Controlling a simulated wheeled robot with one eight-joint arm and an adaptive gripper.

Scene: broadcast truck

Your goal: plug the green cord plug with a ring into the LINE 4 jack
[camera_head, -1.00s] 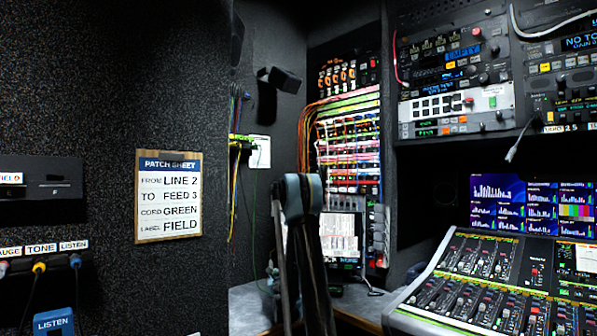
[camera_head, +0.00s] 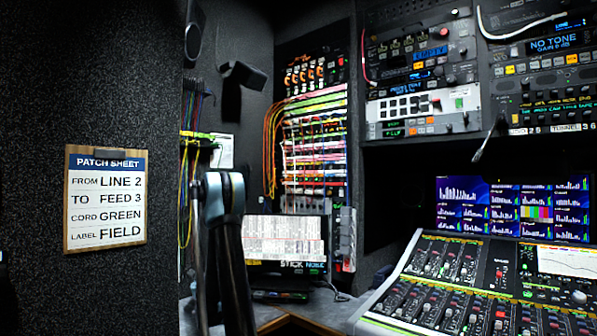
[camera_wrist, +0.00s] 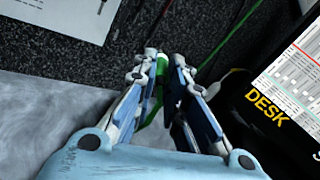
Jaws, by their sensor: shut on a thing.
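In the wrist view my gripper (camera_wrist: 166,62) is shut on a green plug (camera_wrist: 161,68), with its fingertips on either side of it. Much of the plug is hidden by the fingers, and I cannot make out its ring. A thin green cord (camera_wrist: 217,48) runs up and right, behind the fingers. In the head view my arm stands upright left of centre, and I cannot make out the plug there. I cannot make out a LINE 4 jack in either view. A patch sheet (camera_head: 104,200) on the left wall reads LINE 2 to FEED 3, cord GREEN, label FIELD.
A patch rack (camera_head: 315,150) with many coloured cords stands at the back. Cords hang from a hook rail (camera_head: 197,136) left of it. A mixing desk (camera_head: 470,285) fills the lower right, below screens (camera_head: 512,208). A DESK label (camera_wrist: 267,106) is close to my gripper's right.

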